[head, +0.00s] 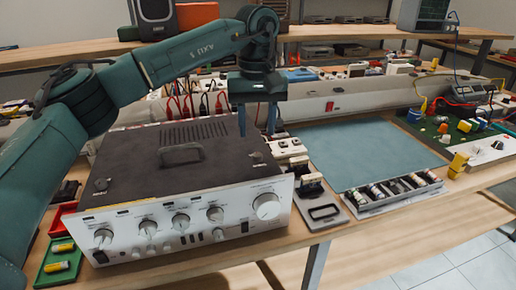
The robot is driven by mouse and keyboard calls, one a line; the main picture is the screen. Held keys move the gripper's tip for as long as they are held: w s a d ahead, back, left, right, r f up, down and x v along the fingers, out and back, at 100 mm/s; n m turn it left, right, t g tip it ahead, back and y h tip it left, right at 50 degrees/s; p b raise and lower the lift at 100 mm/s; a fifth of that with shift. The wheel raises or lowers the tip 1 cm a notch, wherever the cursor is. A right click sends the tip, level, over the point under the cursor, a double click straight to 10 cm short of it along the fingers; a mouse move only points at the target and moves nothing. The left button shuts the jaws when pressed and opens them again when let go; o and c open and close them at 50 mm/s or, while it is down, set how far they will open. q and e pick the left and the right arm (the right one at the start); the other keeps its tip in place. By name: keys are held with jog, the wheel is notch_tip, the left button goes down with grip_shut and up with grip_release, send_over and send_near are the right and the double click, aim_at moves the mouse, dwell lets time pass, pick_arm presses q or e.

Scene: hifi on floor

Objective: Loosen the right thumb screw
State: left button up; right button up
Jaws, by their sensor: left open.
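The hifi amplifier (190,215) has a silver front with several knobs and a dark top cover (150,180) with a handle (181,154). The right thumb screw (257,157) is a small round knob near the cover's right edge. The left thumb screw (101,184) sits near the front left corner. My left gripper (257,132) points down above the right thumb screw. Its two fingers are apart, with nothing seen between them. The tips look clear of the screw. My right gripper is not in view.
A blue-grey mat (370,150) lies right of the hifi. A tray of small parts (394,190) is at its front edge. Green (60,262) and red (62,218) bins stand left of the hifi. Test leads and devices line the back.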

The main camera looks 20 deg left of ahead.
aim_at(257, 154)
pick_arm(q)
notch_tip(257, 154, down, 6)
jog(key=shift+f, duration=0.1)
dwell(0.4)
grip_shut()
